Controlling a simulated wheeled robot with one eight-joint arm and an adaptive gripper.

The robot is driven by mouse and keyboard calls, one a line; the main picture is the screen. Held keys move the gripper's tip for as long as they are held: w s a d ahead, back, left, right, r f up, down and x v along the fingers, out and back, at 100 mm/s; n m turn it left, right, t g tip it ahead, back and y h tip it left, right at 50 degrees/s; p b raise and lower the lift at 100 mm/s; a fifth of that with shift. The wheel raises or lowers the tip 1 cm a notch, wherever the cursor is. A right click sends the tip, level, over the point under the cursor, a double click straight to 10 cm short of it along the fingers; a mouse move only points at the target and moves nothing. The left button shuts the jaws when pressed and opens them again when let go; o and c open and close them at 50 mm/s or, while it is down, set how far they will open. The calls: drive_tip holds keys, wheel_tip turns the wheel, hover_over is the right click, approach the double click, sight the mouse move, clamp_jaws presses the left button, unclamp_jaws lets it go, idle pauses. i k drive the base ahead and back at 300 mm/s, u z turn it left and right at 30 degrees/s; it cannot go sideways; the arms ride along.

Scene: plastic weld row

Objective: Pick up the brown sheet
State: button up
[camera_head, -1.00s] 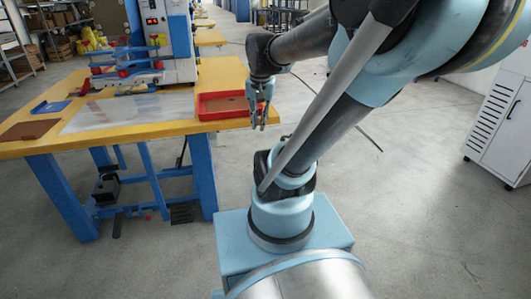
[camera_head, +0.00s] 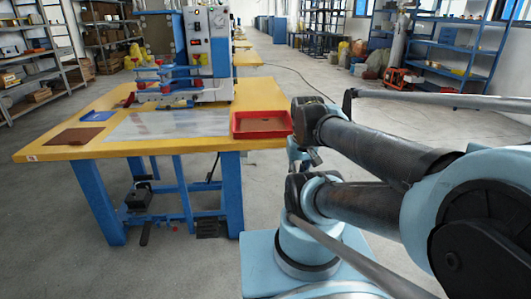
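The brown sheet (camera_head: 78,137) lies flat on the left front part of the yellow table top. A red tray (camera_head: 235,131) stands near the table's right end, and its inside floor is brown too. My gripper (camera_head: 300,164) is by the table's right end, just right of the tray and far from the brown sheet. It is partly hidden by my own arm, and its fingers are too small and covered to read.
A clear sheet (camera_head: 165,126) lies mid-table between the brown sheet and the tray. A blue piece (camera_head: 97,116) lies behind the brown sheet. A white and blue machine (camera_head: 208,50) stands at the table's back. Open floor (camera_head: 45,220) lies left of the table.

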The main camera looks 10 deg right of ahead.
sight(79, 135)
drive_tip(key=u, duration=1.05)
drive_tip(key=k, duration=1)
drive_tip(key=u, duration=0.4)
drive_tip(key=i, duration=1)
drive_tip(key=u, duration=0.05)
